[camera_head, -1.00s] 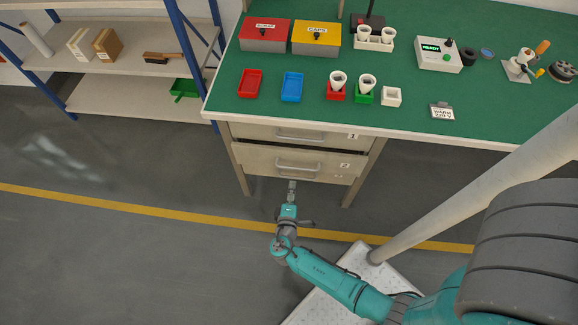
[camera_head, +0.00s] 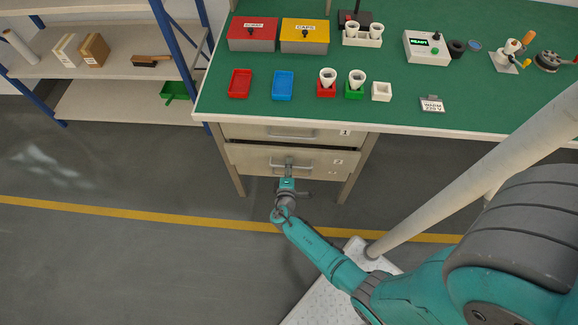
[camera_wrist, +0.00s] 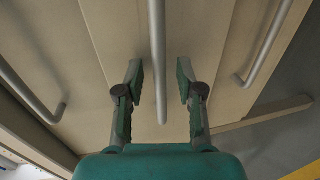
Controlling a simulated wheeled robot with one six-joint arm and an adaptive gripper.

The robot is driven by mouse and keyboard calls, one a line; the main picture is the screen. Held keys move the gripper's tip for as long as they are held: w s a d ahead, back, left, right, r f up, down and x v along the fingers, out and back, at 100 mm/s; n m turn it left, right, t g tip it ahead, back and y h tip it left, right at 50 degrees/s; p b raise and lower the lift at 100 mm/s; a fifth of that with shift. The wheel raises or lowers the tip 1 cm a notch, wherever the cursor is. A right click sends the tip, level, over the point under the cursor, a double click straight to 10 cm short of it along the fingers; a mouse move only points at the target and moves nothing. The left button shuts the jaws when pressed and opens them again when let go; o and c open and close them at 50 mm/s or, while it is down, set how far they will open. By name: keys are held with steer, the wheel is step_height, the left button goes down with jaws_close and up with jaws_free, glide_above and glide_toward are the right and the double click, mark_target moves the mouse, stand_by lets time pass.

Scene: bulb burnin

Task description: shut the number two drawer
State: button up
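In the wrist view, my gripper (camera_wrist: 160,88) is open, with one finger on each side of the middle bar handle (camera_wrist: 158,50). The fingers look apart from the bar; the depth between them is hard to tell.
Drawer one (camera_head: 250,131) sits above. The wrist view shows another handle on each side, left (camera_wrist: 35,95) and right (camera_wrist: 265,45). A bench leg (camera_head: 356,170) stands right of the drawers. The bench top (camera_head: 210,95) overhangs with trays and boxes. Shelving (camera_head: 120,100) is at left.

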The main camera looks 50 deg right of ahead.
steer(key=shift+d, duration=0.1)
jaws_close()
steer(key=shift+w, duration=0.1)
steer(key=shift+r+x, duration=0.2)
steer(key=shift+x, duration=0.65)
steer(key=shift+r+x, duration=0.15)
steer(key=shift+x, duration=0.75)
jaws_free()
steer(key=shift+w+d, duration=0.1)
